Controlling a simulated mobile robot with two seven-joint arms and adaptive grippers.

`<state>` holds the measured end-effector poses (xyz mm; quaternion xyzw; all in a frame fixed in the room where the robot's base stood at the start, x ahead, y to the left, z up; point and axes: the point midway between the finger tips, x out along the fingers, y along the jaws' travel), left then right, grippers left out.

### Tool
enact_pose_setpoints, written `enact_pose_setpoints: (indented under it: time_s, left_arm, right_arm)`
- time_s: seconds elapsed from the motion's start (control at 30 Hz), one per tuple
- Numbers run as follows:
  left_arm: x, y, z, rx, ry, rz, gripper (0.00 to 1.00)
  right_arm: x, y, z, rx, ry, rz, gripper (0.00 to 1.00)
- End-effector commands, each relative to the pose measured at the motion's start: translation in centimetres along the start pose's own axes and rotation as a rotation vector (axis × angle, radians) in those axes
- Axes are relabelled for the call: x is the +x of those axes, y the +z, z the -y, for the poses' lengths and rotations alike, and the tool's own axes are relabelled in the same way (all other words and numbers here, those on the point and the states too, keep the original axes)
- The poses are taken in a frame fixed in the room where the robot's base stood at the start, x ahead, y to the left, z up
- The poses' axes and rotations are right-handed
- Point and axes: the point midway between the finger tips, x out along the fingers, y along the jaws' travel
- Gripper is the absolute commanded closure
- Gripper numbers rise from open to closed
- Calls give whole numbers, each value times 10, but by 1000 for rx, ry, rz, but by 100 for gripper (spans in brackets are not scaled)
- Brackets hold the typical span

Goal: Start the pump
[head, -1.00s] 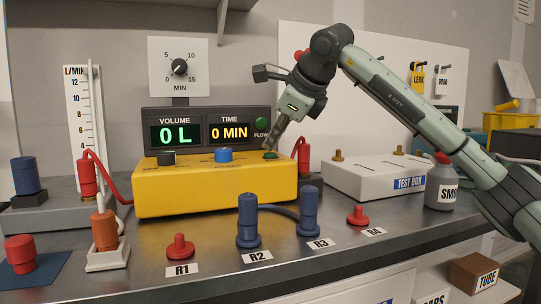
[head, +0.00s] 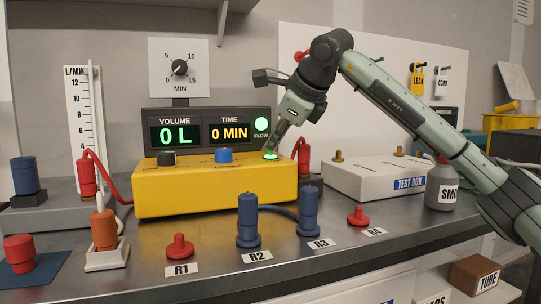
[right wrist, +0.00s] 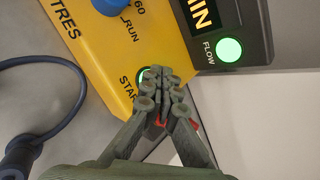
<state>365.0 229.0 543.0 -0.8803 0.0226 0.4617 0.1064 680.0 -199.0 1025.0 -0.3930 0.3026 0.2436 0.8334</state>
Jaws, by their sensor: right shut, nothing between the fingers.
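The yellow pump (head: 215,190) stands on the bench, with a display box behind it reading 0 L and 0 MIN. Its green start button (head: 270,156) is lit. In the right wrist view the button (right wrist: 143,76) shows partly behind my fingers, beside the label START. My right gripper (head: 273,149) is shut and empty, its fingertips at the button; it also shows in the right wrist view (right wrist: 165,80). The FLOW lamp (head: 261,123) glows bright green, also in the right wrist view (right wrist: 229,49). A blue knob (head: 224,155) and a dark knob (head: 166,159) sit on the pump's top. My left gripper is out of view.
A white test box (head: 375,178) and a grey bottle (head: 441,186) stand to the right. Blue cylinders (head: 248,220) stand at R2 and R3, red plugs (head: 179,247) at R1 and R4. A flow meter (head: 85,125) stands left.

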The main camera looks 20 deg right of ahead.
Motion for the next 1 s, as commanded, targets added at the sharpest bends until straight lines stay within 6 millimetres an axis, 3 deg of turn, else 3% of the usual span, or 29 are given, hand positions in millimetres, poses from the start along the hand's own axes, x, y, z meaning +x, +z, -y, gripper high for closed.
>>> enact_pose_setpoints:
  time_s: [1.0]
  left_arm:
    - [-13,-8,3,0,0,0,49]
  right_arm:
    - [-12,9,9,0,1,-1,100]
